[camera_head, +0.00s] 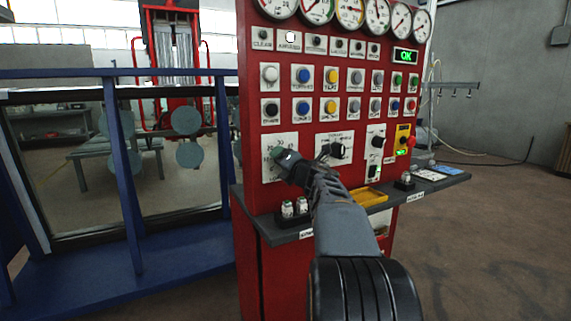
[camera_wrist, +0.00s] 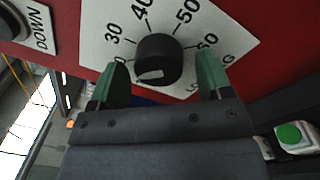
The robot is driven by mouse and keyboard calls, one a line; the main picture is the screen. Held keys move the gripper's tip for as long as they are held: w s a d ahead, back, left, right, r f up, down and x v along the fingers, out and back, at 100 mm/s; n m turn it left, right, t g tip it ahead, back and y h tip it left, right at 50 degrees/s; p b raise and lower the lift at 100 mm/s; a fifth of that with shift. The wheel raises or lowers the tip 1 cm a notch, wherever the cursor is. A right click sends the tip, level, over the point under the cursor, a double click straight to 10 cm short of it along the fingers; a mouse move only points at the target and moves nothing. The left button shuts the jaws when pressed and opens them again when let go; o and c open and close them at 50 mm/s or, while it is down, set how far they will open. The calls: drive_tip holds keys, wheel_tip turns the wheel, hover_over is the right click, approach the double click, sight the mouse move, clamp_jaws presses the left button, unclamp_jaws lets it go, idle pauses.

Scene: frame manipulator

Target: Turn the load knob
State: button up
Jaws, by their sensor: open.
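A black round knob (camera_wrist: 158,56) with a white pointer mark sits on a white dial plate (camera_wrist: 100,28) numbered 30, 40, 50, 60. The mark is at the knob's lower left in the wrist view. No word naming this dial is readable. My gripper (camera_wrist: 163,62) is open, with one green finger at the left of the knob and one at its right; gaps show on both sides. In the head view my gripper (camera_head: 281,157) is at the lower-left dial plate (camera_head: 268,174) of the red panel (camera_head: 256,95), and hides the knob there.
A second black knob (camera_head: 336,151) is just right of my gripper. Rows of buttons and gauges (camera_head: 349,12) are above. A ledge (camera_head: 277,233) with small white-topped items (camera_head: 288,208) juts out below. A blue frame (camera_head: 128,170) stands at the left.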

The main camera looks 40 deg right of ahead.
drive_tip(key=s+a+p, duration=0.1)
drive_tip(key=s, duration=1.2)
drive_tip(key=shift+s+a+f, duration=0.2)
drive_tip(key=shift+s+a, duration=0.05)
drive_tip(key=shift+s, duration=0.1)
